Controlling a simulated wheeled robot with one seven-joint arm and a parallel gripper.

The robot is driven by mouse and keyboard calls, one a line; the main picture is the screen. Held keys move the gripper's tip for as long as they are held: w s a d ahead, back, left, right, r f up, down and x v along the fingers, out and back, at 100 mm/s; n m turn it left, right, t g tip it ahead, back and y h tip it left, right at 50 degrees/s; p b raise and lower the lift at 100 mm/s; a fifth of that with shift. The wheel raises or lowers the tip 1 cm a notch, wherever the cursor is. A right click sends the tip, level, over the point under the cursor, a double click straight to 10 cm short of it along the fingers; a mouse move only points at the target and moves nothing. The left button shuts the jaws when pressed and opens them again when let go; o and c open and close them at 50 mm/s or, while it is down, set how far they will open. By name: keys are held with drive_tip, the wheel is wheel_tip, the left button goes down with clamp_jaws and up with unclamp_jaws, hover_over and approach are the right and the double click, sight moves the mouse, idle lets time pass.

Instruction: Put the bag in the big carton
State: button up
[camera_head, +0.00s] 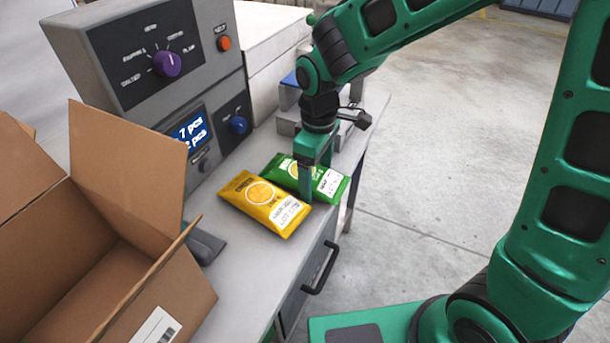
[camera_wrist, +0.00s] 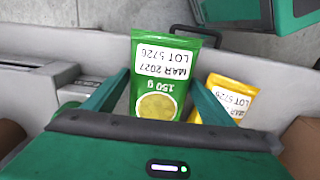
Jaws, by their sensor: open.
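A green bag (camera_head: 331,184) and a yellow bag (camera_head: 266,203) lie side by side on the grey bench top, the yellow one nearer the carton. My gripper (camera_head: 306,180) is open and points down at the green bag. In the wrist view, the green bag (camera_wrist: 160,78) lies between the fingers of my gripper (camera_wrist: 158,90); I cannot tell whether they touch it. The yellow bag (camera_wrist: 228,98) lies just outside one finger there. The big open carton (camera_head: 160,300) stands at the left with its flaps up. Its floor is mostly hidden.
A grey control unit (camera_head: 150,50) with a purple knob (camera_head: 166,64) and a lit display stands behind the carton. A black drawer handle (camera_head: 322,268) sticks out at the bench front. Grey and blue equipment (camera_head: 290,95) stands beyond my gripper. Open floor lies at the right.

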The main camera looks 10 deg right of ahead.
drive_tip(key=shift+f, duration=0.1)
drive_tip(key=c, duration=0.9)
drive_tip(key=shift+o, duration=0.2)
